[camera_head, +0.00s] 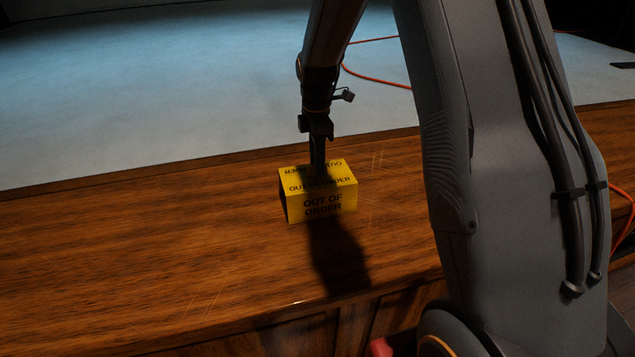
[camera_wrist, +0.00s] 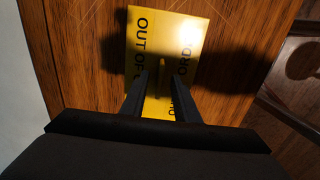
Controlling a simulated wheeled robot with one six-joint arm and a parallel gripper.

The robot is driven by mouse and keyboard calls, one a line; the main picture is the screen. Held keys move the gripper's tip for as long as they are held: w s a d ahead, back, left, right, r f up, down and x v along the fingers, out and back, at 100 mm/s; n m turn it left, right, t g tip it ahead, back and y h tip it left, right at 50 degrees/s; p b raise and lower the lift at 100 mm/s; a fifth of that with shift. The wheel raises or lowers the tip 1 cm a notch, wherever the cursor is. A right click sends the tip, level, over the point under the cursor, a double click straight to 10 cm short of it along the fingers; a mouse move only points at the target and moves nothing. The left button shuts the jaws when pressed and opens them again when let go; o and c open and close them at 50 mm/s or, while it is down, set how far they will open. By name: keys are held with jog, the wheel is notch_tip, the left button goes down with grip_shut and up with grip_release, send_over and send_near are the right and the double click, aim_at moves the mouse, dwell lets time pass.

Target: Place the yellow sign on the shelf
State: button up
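The yellow sign (camera_head: 330,203) with black "OUT OF ORDER" lettering sits on the brown wooden surface (camera_head: 130,250) in the head view. It looks like a folded box shape with a dark opening at its left end. My gripper (camera_head: 318,172) points down at the sign's top from above. In the wrist view, the fingers of my gripper (camera_wrist: 162,76) are apart, with a thin raised yellow strip of the sign (camera_wrist: 163,28) between their tips. Gaps show beside the strip, and I see no firm grip. I cannot make out a separate shelf.
A pale blue-grey area (camera_head: 150,90) lies behind the wooden surface, with an orange cable (camera_head: 375,79) on it. Another orange cable (camera_head: 622,195) hangs at the right. Wood left of the sign is clear. A red object (camera_head: 380,347) shows at the bottom edge.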

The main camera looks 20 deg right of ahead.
jog(key=shift+c, duration=0.4)
grip_shut()
dwell(0.9)
